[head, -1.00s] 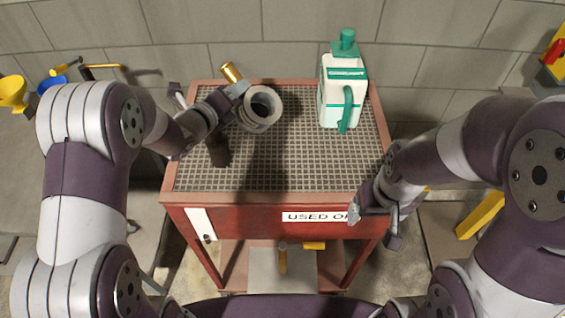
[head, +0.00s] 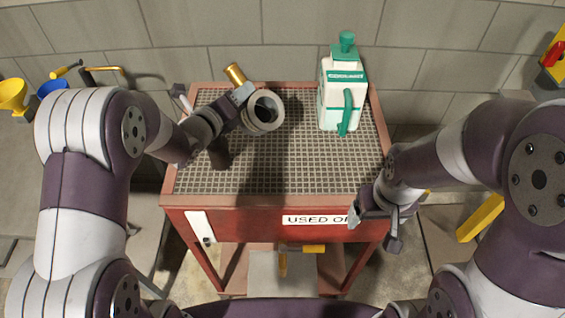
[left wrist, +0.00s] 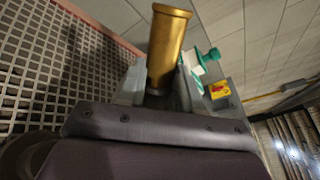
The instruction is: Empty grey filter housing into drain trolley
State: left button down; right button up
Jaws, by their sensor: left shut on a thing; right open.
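The grey filter housing (head: 278,114) is a short round cup with a dark opening, held above the left part of the drain trolley's grid. Its mouth is tilted towards the right and towards me. My left gripper (head: 240,97) is shut on it; the fingertips are partly hidden. A brass cylinder (head: 234,74) sticks out beyond the gripper and stands large in the left wrist view (left wrist: 167,45). The drain trolley (head: 275,202) is red with a grey grid top and a partly covered "USED O" label. My right gripper (head: 376,222) is open and empty at its front right edge. No liquid stream shows.
A white and green jug (head: 335,95) stands at the back right of the grid. A block wall (head: 230,30) rises behind the trolley. Yellow (head: 12,95) and blue (head: 52,86) funnels are at the far left. The grid's front middle is clear.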

pick_arm(q)
jog(key=shift+s+d+r, duration=0.1)
jog(key=shift+r, duration=0.15)
jog(key=shift+s+d+r, duration=0.1)
jog(key=shift+s, duration=0.05)
jog(key=shift+m, duration=0.4)
jog(key=shift+s+d+t, duration=0.15)
jog(key=shift+t, duration=0.15)
jog(key=shift+m, duration=0.3)
jog(key=shift+s+d, duration=0.1)
jog(key=shift+d, duration=0.05)
jog(key=shift+f+m+b, duration=0.25)
jog(key=shift+m+b, duration=0.05)
jog(key=shift+m, duration=0.1)
jog(key=shift+s+d, duration=0.2)
